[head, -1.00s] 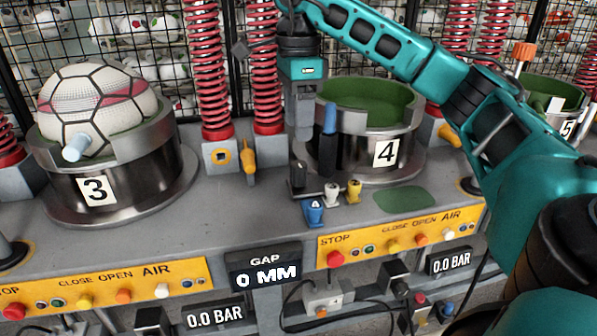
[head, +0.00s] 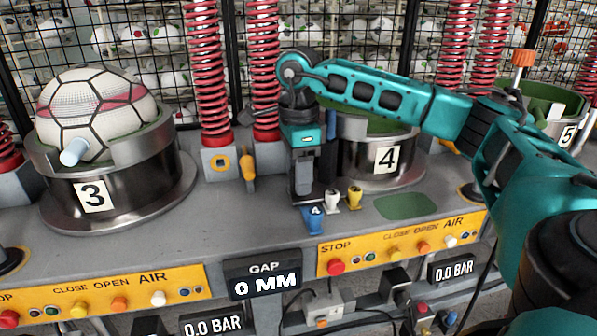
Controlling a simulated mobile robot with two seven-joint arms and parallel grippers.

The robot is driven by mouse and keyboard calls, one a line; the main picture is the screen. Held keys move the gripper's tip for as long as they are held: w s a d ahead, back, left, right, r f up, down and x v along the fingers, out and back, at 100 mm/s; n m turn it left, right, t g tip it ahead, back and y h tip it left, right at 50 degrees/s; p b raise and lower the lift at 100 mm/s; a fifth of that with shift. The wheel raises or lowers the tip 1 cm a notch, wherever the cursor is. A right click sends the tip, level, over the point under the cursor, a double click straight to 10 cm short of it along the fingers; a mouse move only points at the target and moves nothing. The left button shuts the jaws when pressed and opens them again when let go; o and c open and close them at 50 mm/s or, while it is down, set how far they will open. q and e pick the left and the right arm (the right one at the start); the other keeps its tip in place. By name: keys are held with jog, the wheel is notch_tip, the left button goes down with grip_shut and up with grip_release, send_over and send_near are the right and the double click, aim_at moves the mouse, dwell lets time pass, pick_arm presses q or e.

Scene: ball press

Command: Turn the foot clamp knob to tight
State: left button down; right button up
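A yellow-orange knob with an upright handle (head: 249,172) stands on the grey foot block of the red springs, left of station 4; I cannot tell for sure whether it is the foot clamp knob. My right gripper (head: 303,196) points down in front of station 4, right of that knob and apart from it. Its tips are just above and behind a blue lever (head: 314,219) marked 4. The fingers look close together, but I cannot tell whether they are open or shut. My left gripper is not in view.
White (head: 331,201) and yellow (head: 354,195) levers stand right of the blue one. The metal cup of station 4 (head: 408,152) is partly hidden by my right arm. Station 3 (head: 125,198) holds a ball. The gap display (head: 264,280) reads 0 MM.

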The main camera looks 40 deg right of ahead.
jog(key=c, duration=0.9)
jog(key=shift+m+p, duration=0.3)
jog(key=shift+p, duration=0.05)
jog(key=o, duration=1.1)
jog(key=shift+c, duration=0.2)
notch_tip(320, 180, up, 13)
jog(key=p, duration=0.2)
jog(key=shift+p, duration=0.35)
